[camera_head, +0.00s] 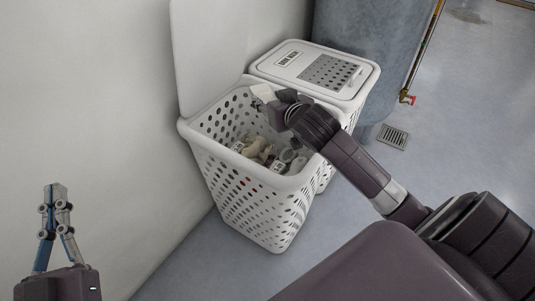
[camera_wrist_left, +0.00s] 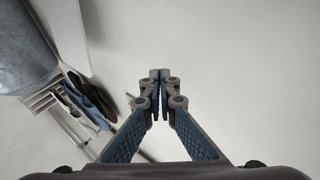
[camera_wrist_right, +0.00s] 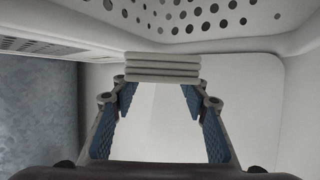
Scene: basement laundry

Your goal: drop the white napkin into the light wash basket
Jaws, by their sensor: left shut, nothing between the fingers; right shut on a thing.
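The open white basket (camera_head: 250,203) stands by the wall with its lid (camera_head: 208,52) raised; several pale items (camera_head: 262,150) lie inside. I cannot read a label on it. My right gripper (camera_head: 270,101) is over the far part of its opening. It is shut on the folded white napkin (camera_wrist_right: 163,67), whose stacked layers show between the fingertips in the right wrist view; in the head view the napkin (camera_head: 262,91) is partly hidden by the gripper. My left gripper (camera_head: 55,190) is shut and empty, far left of the basket, and also shows in the left wrist view (camera_wrist_left: 158,76).
A second white basket with a closed lid (camera_head: 318,68), labelled dark wash, stands just behind the open one. A large blue-grey cylinder (camera_head: 365,45) rises behind them. A pipe (camera_head: 425,50) and floor drain (camera_head: 393,137) are at right.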

